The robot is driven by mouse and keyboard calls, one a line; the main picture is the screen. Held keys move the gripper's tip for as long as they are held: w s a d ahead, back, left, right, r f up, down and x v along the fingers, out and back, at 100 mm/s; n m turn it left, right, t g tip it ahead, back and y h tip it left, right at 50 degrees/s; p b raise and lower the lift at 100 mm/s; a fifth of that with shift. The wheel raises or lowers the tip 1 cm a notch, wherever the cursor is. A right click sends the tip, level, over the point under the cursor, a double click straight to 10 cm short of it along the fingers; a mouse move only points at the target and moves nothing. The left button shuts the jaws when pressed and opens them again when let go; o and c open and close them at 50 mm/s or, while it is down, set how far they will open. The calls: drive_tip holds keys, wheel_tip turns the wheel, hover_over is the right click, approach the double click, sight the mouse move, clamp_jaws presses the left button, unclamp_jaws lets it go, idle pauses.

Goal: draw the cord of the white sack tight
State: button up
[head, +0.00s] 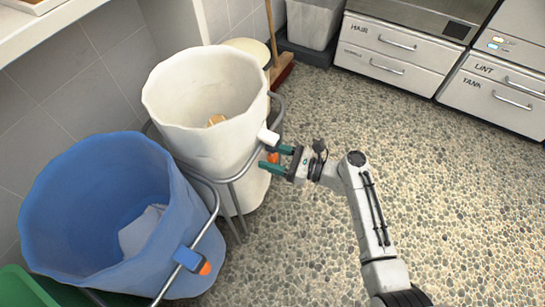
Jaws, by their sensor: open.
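The white sack (205,135) hangs wide open in a grey metal frame at the upper left, with something tan lying inside it. At its right side is a white block (268,137), and an orange piece (273,158) shows just below it; the cord itself is too small to make out. My gripper (272,158) is open, its teal fingers pointing left at the sack's right side, one above and one below the orange piece. I cannot tell whether the fingers touch it.
A blue sack (100,200) in the same kind of frame stands at the lower left, with a pale cloth inside. A green bin edge (25,290) is in the corner. A broom (280,68) and grey bin (313,22) stand behind. Drawers (400,50) line the back. The pebbled floor at right is clear.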

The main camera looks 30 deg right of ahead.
clamp_jaws()
idle(0.6)
